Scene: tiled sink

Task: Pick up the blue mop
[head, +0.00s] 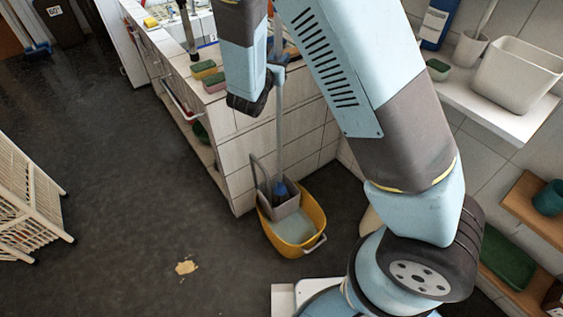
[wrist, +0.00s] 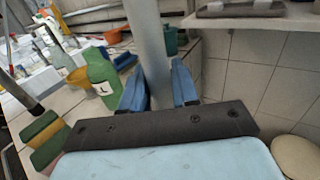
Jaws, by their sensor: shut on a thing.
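The blue mop (head: 279,135) stands almost upright, its light grey-blue handle rising from a yellow bucket (head: 316,216) on the floor. Its blue lower end is at a grey wringer (head: 283,209) in the bucket; the mop's head is hidden. In the wrist view the handle (wrist: 148,38) runs up between the two blue fingers of my gripper (wrist: 158,90), which is shut on it. In the head view my gripper (head: 276,73) is mostly hidden behind my arm, high on the handle beside the counter.
A tiled counter (head: 240,165) stands just behind the bucket, with sponges (head: 203,70) and bottles (wrist: 98,70) on top. Shelves (head: 500,118) line the right wall. A white rack (head: 25,205) stands at left. A yellowish spill (head: 187,267) marks the otherwise open dark floor.

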